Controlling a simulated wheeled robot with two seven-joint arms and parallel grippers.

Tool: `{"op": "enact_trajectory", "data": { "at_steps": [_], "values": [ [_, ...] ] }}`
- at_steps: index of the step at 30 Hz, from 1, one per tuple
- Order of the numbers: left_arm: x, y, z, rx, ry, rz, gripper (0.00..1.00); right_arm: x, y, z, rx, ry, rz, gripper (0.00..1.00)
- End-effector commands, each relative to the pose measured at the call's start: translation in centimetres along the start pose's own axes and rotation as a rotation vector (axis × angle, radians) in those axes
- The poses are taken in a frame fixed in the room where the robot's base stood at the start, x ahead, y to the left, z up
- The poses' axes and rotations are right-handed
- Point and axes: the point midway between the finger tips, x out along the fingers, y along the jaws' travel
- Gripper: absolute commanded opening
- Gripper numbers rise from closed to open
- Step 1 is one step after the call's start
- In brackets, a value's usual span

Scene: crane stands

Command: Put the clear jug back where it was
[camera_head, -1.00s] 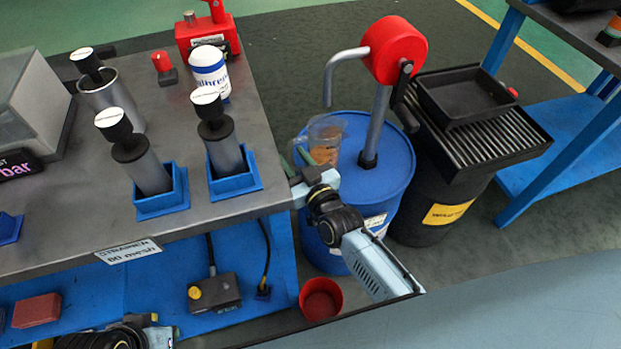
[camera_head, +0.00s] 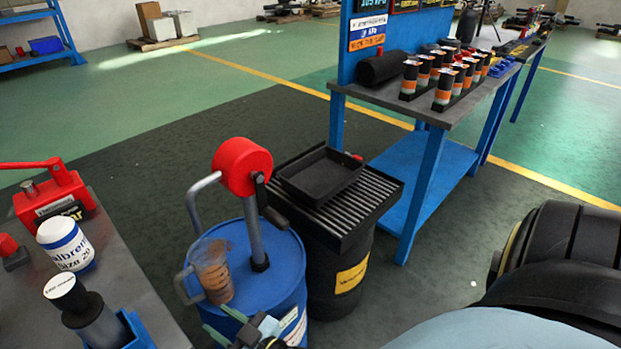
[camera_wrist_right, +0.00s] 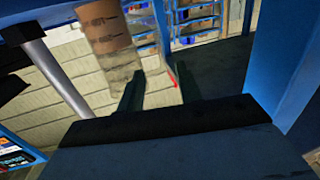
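The clear jug (camera_head: 213,272) with brown contents stands upright on the front left of the blue drum's lid (camera_head: 283,262), near the end of the grey spout. Its handle points left. In the right wrist view the jug (camera_wrist_right: 112,42) shows at the upper left, beyond the fingers. My right gripper (camera_head: 222,322) is just below and in front of the jug in the head view. Its two fingers (camera_wrist_right: 160,93) stand apart in the wrist view with nothing between them. My left gripper is out of view.
A red hand pump (camera_head: 241,166) rises from the drum beside the jug. A black drum with a grate and tray (camera_head: 320,175) stands to the right. A grey bench (camera_head: 140,285) with a white tub (camera_head: 66,245) is at left. Dark floor lies open behind.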

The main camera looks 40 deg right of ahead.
Motion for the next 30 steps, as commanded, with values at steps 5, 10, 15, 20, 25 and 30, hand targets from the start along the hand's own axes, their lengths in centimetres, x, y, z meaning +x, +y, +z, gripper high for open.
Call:
{"op": "enact_trajectory", "data": {
  "at_steps": [5,10,15,20,25,30],
  "values": [
    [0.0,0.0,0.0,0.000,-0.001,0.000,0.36,-1.9,0.8,4.0,-0.008,-0.258,-0.038,0.35],
    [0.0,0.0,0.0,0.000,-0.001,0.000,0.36,-6.3,2.5,8.7,-0.014,-0.617,-0.041,0.35],
    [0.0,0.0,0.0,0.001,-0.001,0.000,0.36,-12.4,5.0,11.8,-0.013,-0.959,0.012,0.35],
    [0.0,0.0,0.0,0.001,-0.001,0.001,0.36,-17.0,6.8,12.8,-0.009,-1.181,0.073,0.35],
    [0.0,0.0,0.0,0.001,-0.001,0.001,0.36,-19.1,7.6,13.0,-0.006,-1.278,0.107,0.35],
    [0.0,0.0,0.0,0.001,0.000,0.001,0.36,-19.4,7.7,13.0,-0.006,-1.288,0.109,0.35]
  ]
}}
